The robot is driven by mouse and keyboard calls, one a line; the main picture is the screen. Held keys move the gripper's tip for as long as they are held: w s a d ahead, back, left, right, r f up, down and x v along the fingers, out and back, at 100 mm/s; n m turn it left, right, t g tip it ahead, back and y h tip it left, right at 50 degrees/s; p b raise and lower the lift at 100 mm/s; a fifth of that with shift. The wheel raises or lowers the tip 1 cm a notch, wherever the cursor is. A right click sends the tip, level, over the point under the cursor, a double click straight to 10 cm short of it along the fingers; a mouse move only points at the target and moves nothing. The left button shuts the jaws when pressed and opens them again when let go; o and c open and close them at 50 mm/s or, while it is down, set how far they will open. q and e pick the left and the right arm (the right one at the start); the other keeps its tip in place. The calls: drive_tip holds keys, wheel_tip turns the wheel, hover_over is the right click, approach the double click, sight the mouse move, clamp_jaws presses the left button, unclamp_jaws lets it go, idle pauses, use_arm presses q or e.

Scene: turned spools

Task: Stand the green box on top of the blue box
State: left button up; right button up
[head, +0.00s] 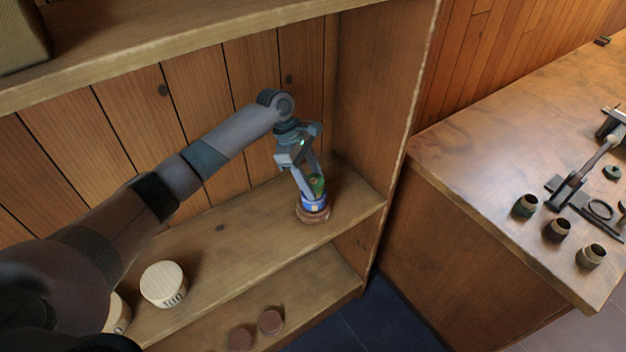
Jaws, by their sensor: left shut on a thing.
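The green box (318,184) is small and round-looking, between the fingertips of my left gripper (312,188). My left gripper points down and is shut on it. The blue box (314,204) is directly below, with a pale mark on its front. The green box appears upright and at the blue box's top; the fingers hide part of the join, so I cannot tell whether they touch. The blue box sits on a brown round piece (312,217) on the shelf board. My right gripper is not in view.
The shelf board (235,250) is clear between the stack and a pale round box (163,284) at the left. The shelf's side wall (375,100) is close right of the stack. Two brown round pieces (270,321) are lower down. A counter (490,150) with small pots stands right.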

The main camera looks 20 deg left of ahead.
use_arm(q)
drive_tip(key=o, duration=1)
drive_tip(key=shift+f, duration=0.1)
drive_tip(key=shift+o, duration=0.2)
drive_tip(key=b+v, duration=0.2)
drive_tip(key=v, duration=1)
drive_tip(key=shift+b, duration=0.3)
